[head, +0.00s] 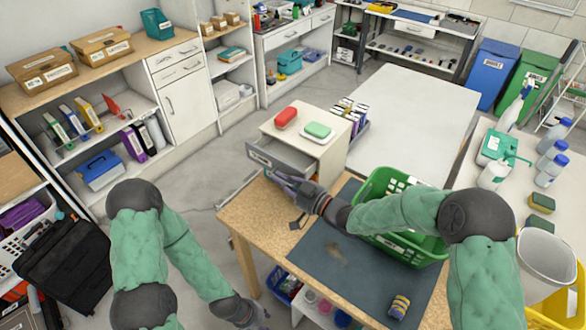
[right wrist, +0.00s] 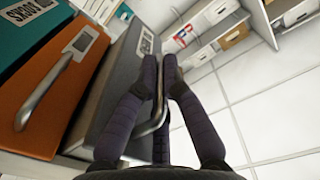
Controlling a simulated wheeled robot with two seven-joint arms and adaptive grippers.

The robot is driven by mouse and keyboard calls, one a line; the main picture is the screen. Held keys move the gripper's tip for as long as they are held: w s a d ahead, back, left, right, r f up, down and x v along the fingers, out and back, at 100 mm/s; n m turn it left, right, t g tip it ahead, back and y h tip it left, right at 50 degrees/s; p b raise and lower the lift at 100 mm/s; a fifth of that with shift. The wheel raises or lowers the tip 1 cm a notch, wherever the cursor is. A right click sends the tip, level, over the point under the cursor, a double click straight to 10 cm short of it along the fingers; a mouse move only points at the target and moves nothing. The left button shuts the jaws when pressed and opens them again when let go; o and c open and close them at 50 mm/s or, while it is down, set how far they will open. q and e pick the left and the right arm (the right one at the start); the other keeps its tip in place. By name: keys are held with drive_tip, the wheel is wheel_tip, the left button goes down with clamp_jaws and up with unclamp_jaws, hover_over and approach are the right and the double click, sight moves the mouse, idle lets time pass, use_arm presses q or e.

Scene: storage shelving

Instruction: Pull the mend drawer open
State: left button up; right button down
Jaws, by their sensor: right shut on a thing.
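The right wrist view shows the drawer's grey front (right wrist: 118,85) standing out beyond an orange drawer front (right wrist: 50,85) and a teal one (right wrist: 30,35). A label on the grey front is too small to read. My right gripper (head: 272,178) is at this front, its fingers (right wrist: 160,75) shut on the metal handle (right wrist: 161,108). My left gripper (head: 258,318) hangs low near the bottom edge, away from the cabinet; its jaw state is unclear.
A green basket (head: 378,187) stands on the table's dark mat (head: 325,262), close to my right forearm.

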drive_tip(key=s+a, duration=0.2)
drive_tip(key=s, duration=0.1)
drive_tip(key=shift+s+a, duration=0.25)
drive_tip(key=shift+f, duration=0.1)
drive_tip(key=c, duration=1.4)
unclamp_jaws()
drive_tip(key=shift+d, duration=0.1)
drive_tip(key=v, duration=1.2)
